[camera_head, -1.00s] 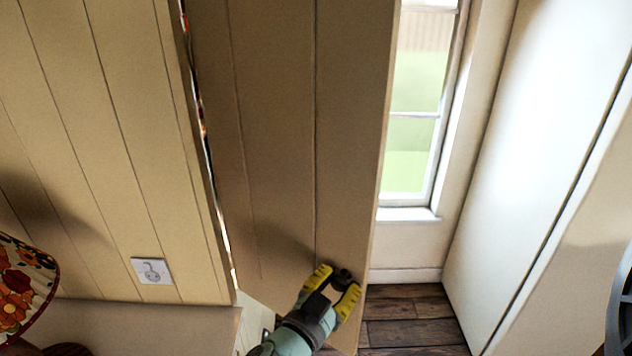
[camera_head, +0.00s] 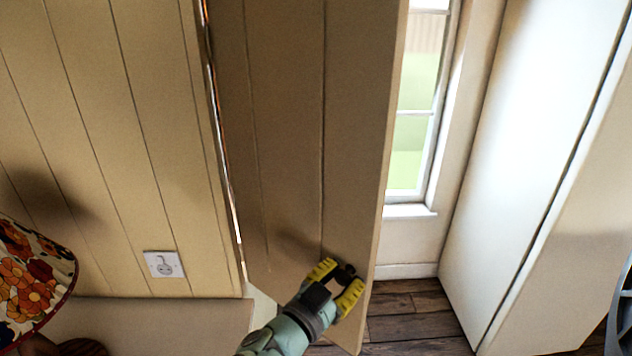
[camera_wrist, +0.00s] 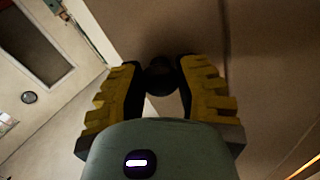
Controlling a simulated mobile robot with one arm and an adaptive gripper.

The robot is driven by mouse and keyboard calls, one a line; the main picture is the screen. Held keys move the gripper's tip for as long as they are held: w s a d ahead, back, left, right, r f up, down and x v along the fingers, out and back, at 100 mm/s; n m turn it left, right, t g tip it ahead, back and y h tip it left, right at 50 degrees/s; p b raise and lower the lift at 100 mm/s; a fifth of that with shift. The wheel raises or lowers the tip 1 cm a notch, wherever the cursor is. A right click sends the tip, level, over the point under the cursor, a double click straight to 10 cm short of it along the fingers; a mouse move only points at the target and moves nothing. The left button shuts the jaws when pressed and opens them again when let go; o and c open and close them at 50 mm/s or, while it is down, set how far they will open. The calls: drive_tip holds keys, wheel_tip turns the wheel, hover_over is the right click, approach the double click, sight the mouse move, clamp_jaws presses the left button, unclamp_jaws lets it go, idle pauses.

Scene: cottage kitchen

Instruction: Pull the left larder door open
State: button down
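The larder door (camera_head: 290,130) is a tall beige plank door standing ajar, with a narrow gap along its left side and its right edge in front of the window. Its dark round knob (camera_head: 346,271) is low near the right edge. My gripper (camera_head: 340,276) is at the knob, with one yellow finger on each side of it. In the wrist view the dark knob (camera_wrist: 160,76) sits between the tips of the fingers, which are spread about its width. The fingers appear closed on it, though the exact contact is dark.
A plank wall with a socket (camera_head: 164,264) is on the left. A floral lampshade (camera_head: 32,268) stands at lower left. A window (camera_head: 412,120) and a white panel (camera_head: 545,150) are on the right. Dark wooden floor (camera_head: 410,318) shows between the door and the panel.

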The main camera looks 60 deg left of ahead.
drive_tip(key=c, duration=1)
unclamp_jaws()
drive_tip(key=shift+s+f, duration=0.15)
drive_tip(key=shift+f, duration=0.1)
drive_tip(key=shift+o, duration=0.7)
drive_tip(key=shift+r, duration=0.1)
drive_tip(key=shift+s, duration=0.1)
